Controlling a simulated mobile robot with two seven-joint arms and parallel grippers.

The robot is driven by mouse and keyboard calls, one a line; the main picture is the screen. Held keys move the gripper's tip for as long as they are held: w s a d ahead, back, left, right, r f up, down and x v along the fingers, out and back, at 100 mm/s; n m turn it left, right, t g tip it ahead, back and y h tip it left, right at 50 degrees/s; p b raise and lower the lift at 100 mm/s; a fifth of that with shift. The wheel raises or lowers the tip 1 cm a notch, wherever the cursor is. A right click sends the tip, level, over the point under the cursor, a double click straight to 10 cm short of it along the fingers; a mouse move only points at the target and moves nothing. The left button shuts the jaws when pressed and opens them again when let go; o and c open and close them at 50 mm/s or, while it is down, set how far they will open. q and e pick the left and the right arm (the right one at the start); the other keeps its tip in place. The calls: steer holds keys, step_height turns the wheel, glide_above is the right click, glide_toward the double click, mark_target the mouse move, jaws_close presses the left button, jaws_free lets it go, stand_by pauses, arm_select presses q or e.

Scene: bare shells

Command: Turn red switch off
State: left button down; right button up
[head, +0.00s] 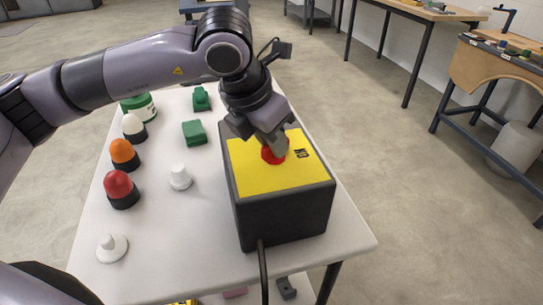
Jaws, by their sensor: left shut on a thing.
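A black box with a yellow top (250,172) stands on the white table. A red switch (270,157) sits on the yellow top, with dark lettering that appears to read ON, upside down in the picture, to its right. My left gripper (277,146) reaches down over the box from above. Its fingers are shut on the red switch and hide part of it. I cannot tell the switch's exact angle. My right gripper is not in view.
On the white table (165,255), left of the box, stand a red dome lamp (121,189), an orange one (124,155), white pieces (180,177) and green parts (194,132). A black cable (262,265) hangs from the box's front. Workbenches stand farther right.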

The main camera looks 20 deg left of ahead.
arm_select(q)
steer(key=n+b, duration=0.1)
steer(key=f+n+y+b, duration=0.1)
steer(key=b, duration=0.1)
steer(key=shift+d+n, duration=0.15)
steer(key=shift+n, duration=0.25)
steer(key=shift+r+n+y+b, duration=0.1)
steer(key=shift+n+y+b, duration=0.2)
steer(key=shift+n+b, duration=0.6)
steer(key=n+b, duration=0.1)
steer(key=n+y+b, duration=0.1)
steer(key=n, duration=0.1)
steer(key=shift+d+r+n+y, duration=0.1)
steer(key=shift+d+n+y, duration=0.05)
steer(key=shift+n+y, duration=0.15)
steer(key=shift+r+n+y+b, duration=0.15)
steer(key=shift+n+y+b, duration=0.3)
steer(key=shift+n, duration=0.75)
steer(key=shift+n+y, duration=0.25)
steer(key=shift+n, duration=0.75)
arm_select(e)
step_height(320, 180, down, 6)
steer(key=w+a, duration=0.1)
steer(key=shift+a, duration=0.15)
arm_select(q)
steer(key=shift+g, duration=0.3)
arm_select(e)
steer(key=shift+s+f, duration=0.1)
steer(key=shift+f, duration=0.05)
